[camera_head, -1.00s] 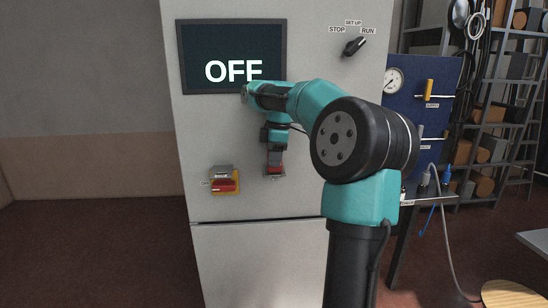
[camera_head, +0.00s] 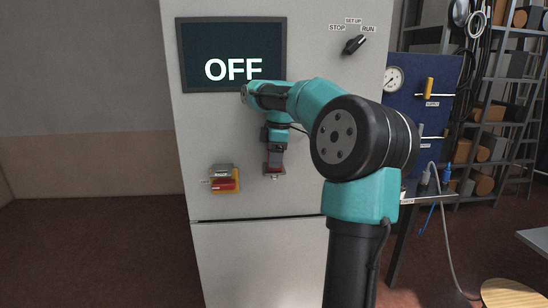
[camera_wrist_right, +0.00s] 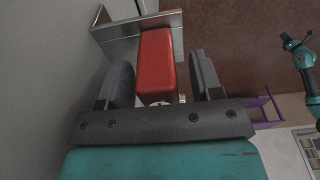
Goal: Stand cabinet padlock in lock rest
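The red padlock (camera_wrist_right: 156,62) stands between the two fingers of my right gripper (camera_wrist_right: 163,80) in the right wrist view. A gap shows between the padlock and the right-hand finger, and a thin one on the left, so the gripper is open around it. The padlock's far end is at the grey metal lock rest (camera_wrist_right: 118,38) on the cabinet face; exact seating is hidden. Bits of its shackle show near the palm. In the head view my right gripper (camera_head: 274,164) points down at the small rest (camera_head: 273,177). My left gripper is too small to read in the wrist view.
The cabinet has an OFF screen (camera_head: 232,55), a rotary selector (camera_head: 354,45) and a red-yellow switch (camera_head: 224,181) left of the gripper. A blue gauge panel (camera_head: 420,115) and shelves (camera_head: 500,110) stand right. The cabinet's lower front is clear.

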